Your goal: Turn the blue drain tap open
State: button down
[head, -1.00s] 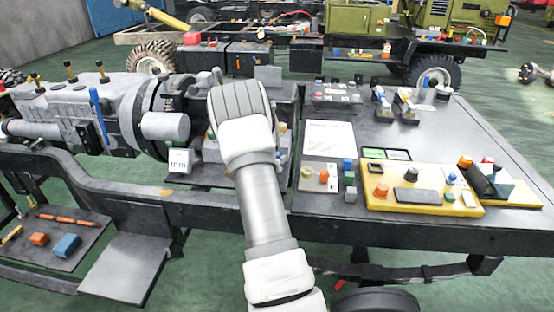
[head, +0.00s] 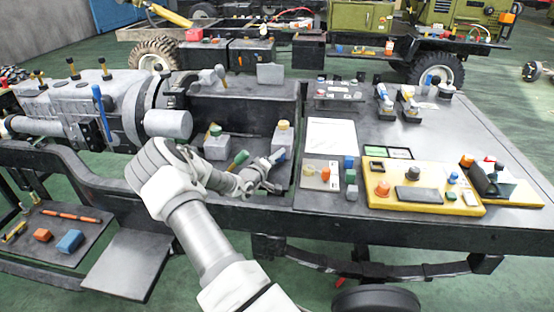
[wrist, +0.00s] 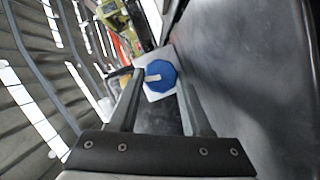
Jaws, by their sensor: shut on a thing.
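The blue drain tap (wrist: 161,75) is a many-sided blue knob with a pale bar on its face, on a whitish block. In the wrist view it sits between the tips of my gripper (wrist: 162,86), one finger on each side, and the jaws are shut on it. In the head view my gripper (head: 271,163) reaches right to the front of a grey block with a yellow top (head: 284,134). Only a little blue (head: 281,154) shows there, mostly hidden by the fingers.
A second grey block (head: 217,147) and a green handle (head: 239,159) stand close to my wrist. A grey cylinder (head: 168,124) juts out at left. On the right bench are a white sheet (head: 331,136) and a yellow panel (head: 378,201) with several knobs.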

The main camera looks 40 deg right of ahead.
jog(key=shift+s+n, duration=0.1)
jog(key=shift+n, duration=0.3)
jog(key=shift+c, duration=1.8)
grip_release()
jog(key=shift+f, duration=0.1)
jog(key=shift+a+f, duration=0.1)
jog(key=shift+a, duration=0.1)
